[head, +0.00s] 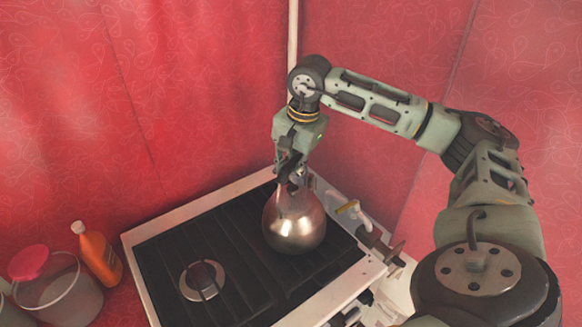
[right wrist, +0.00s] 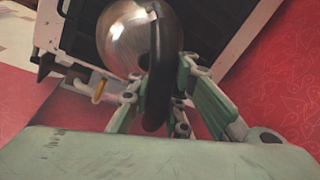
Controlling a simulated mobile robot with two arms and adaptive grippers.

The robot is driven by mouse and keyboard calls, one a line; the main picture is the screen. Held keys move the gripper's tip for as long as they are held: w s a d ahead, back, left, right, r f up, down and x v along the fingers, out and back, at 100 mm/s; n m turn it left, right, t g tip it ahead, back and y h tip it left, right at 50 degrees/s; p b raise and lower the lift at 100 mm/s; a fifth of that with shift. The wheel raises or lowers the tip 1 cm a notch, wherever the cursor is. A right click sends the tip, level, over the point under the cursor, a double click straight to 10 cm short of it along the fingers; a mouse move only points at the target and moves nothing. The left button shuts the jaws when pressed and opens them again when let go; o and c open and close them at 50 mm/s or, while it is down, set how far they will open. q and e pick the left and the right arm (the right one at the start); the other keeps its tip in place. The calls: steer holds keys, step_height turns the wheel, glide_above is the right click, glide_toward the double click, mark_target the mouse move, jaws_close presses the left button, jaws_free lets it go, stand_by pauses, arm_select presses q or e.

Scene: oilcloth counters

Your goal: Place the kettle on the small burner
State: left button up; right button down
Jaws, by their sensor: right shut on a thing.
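The kettle (head: 294,222) is a round, shiny metal vessel at the right part of the black stove top (head: 232,262). My right gripper (head: 289,180) reaches down from above and is shut on the kettle's top part. In the right wrist view the kettle (right wrist: 125,40) shows with a dark curved handle (right wrist: 161,65) between the green fingers of my right gripper (right wrist: 158,95). A burner (head: 202,280) with a pale ring and dark cap is bare at the front left of the stove. Whatever lies under the kettle is hidden, and I cannot tell whether it touches the stove. My left gripper is not in view.
An orange bottle (head: 100,258) and a clear bucket with a red lid (head: 58,285) stand left of the stove. Knobs and a brass-coloured fitting (head: 347,207) line the stove's right edge. Red patterned walls close in the back and right.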

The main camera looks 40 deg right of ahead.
steer(key=c, duration=1.6)
jaws_free()
steer(key=shift+c, duration=0.2)
steer(key=shift+r, duration=0.4)
step_height(320, 180, up, 11)
steer(key=s+b, duration=0.1)
steer(key=s, duration=0.1)
steer(key=shift+d+b, duration=0.2)
steer(key=shift+b, duration=0.1)
steer(key=shift+s, duration=0.15)
